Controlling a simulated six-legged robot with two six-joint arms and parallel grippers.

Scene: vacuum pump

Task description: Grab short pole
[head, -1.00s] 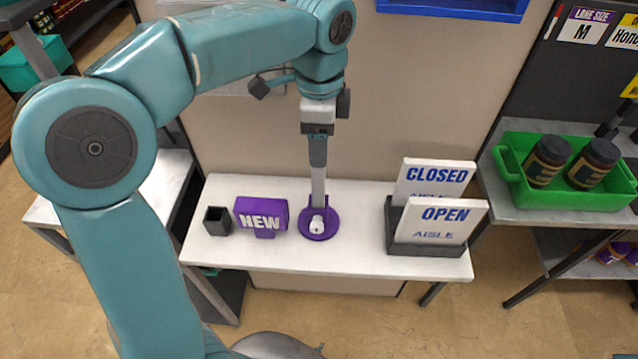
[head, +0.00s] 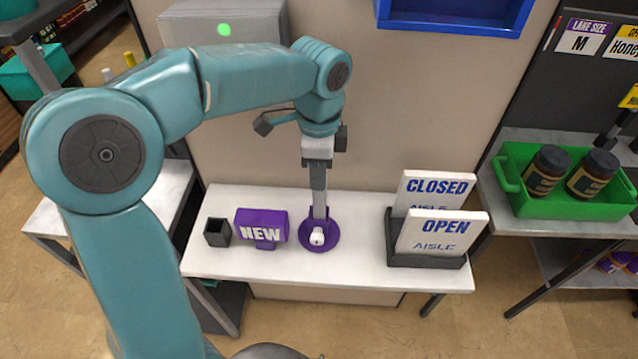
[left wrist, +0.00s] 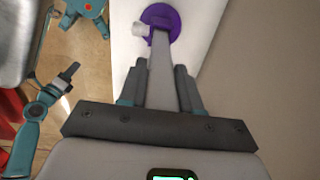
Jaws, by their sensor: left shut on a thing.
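The short pole (head: 318,205) is a slim grey post standing upright on a round purple base (head: 332,240) with a white knob (head: 317,236) at its foot. My left gripper (head: 318,182) comes down from above and is shut on the pole's upper part. In the left wrist view the pole (left wrist: 162,70) lies between the two dark fingers of the left gripper (left wrist: 162,82), and its purple base (left wrist: 160,14) shows beyond. The base rests on the white table (head: 350,268). A teal limb with a dark end, perhaps my right gripper (left wrist: 68,76), shows small at the left of the wrist view.
A purple NEW sign (head: 261,226) and a small black cup (head: 217,232) stand left of the base. A black holder (head: 420,260) with CLOSED and OPEN signs is to the right. A green bin (head: 560,206) with jars is farther right. A blue bin (head: 450,22) hangs above.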

